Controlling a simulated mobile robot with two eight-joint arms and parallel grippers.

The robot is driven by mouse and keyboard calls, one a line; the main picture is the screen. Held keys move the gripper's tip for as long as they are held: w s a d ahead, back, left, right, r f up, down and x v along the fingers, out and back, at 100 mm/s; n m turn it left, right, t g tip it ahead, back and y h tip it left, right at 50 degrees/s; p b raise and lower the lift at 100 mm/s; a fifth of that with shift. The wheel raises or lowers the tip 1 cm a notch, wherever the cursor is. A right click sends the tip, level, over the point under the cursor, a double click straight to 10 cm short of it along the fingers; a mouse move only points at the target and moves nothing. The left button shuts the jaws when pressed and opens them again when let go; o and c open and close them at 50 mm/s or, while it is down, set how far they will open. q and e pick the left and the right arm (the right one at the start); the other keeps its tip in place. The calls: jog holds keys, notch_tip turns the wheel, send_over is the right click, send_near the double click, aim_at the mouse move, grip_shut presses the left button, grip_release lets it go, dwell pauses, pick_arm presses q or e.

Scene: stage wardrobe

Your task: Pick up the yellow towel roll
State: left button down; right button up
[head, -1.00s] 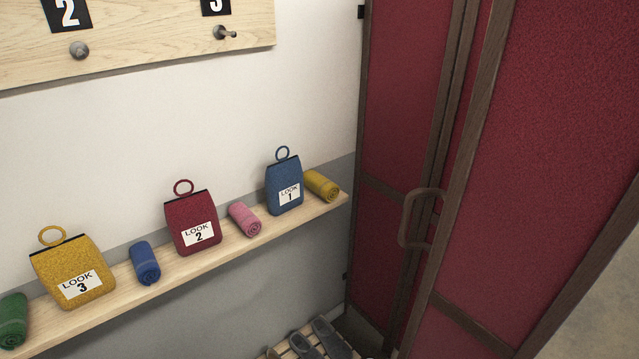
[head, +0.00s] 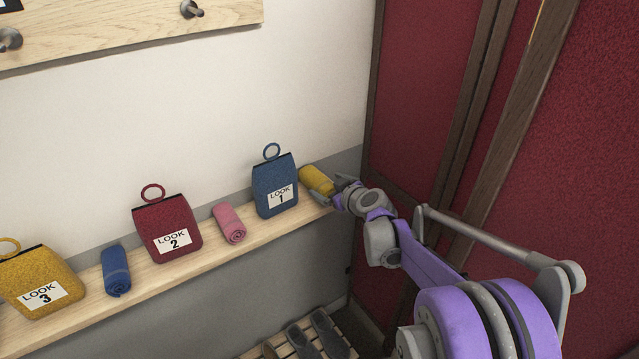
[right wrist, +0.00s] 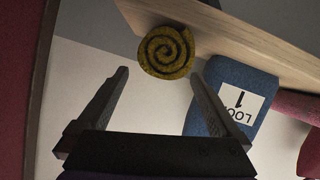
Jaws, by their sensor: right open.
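The yellow towel roll (head: 316,179) lies at the right end of the wooden shelf (head: 195,252), beside the blue LOOK 1 bag (head: 275,187). In the right wrist view its spiral end (right wrist: 166,52) faces the camera, just beyond and between the two open fingers. My right gripper (head: 334,192) is open at the roll's near end; in the right wrist view the open gripper (right wrist: 160,80) holds nothing. In the head view the fingers partly cover the roll's near end. My left gripper is not in view.
The blue bag (right wrist: 226,95) stands close to one finger in the right wrist view. A pink roll (head: 229,223), red bag (head: 167,227), blue roll (head: 116,271) and yellow bag (head: 40,282) line the shelf. Red panels (head: 415,100) stand right; shoes (head: 303,341) lie on a slatted rack below.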

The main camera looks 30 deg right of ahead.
aim_at(318, 181)
jog(key=x, duration=0.6)
jog(key=shift+w+f, duration=0.25)
jog(key=shift+s+r, duration=0.1)
jog(key=shift+c, duration=0.7)
jog(key=c, duration=1)
jog(key=shift+r, duration=0.1)
